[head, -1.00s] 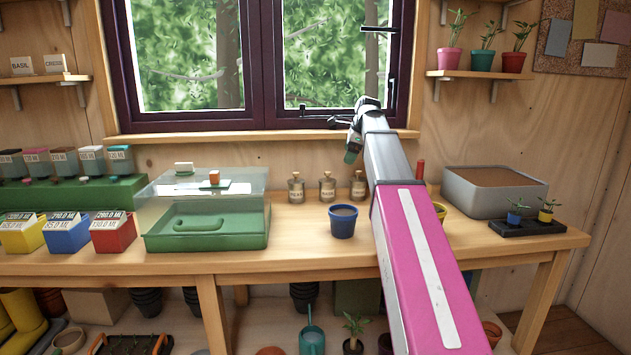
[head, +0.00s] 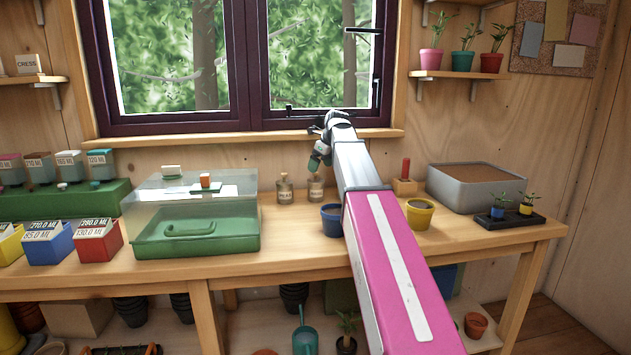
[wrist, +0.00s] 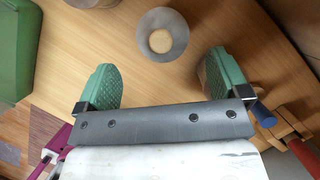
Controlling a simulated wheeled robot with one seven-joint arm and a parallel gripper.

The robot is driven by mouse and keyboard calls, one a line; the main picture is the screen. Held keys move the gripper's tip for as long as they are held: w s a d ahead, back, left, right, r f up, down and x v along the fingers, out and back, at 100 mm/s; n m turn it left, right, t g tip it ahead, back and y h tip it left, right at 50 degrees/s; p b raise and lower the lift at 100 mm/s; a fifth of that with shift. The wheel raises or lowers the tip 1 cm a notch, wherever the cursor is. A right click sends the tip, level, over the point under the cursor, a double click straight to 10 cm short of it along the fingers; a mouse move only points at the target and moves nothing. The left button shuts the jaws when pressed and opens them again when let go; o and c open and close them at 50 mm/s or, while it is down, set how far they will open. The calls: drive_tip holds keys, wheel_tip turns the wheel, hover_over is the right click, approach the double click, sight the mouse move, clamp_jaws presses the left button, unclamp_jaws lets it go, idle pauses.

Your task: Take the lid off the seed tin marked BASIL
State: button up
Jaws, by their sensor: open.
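Small glass seed tins with pale round stoppers stand at the back of the bench. Two show in the head view: a left tin (head: 284,190) and one to its right (head: 315,188); their labels are too small to read surely. Any tin farther right is hidden by my arm. My gripper (head: 320,157) hangs near the right one of these, just above it in the picture. In the wrist view my green-padded fingers (wrist: 163,78) are open and empty. A round tin (wrist: 162,22) with a pale knob lies ahead of the gap between them, seen from above.
A clear-lidded green propagator (head: 197,228) stands left of the tins. A blue pot (head: 330,222) is partly behind my arm. A yellow pot (head: 419,215), a red-handled tool (head: 405,169) and a grey soil tray (head: 477,190) stand to the right.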

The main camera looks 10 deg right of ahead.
sight(317, 175)
drive_tip(key=shift+x, duration=2.7)
drive_tip(key=shift+d, duration=0.2)
drive_tip(key=shift+c, duration=0.3)
drive_tip(key=c, duration=0.8)
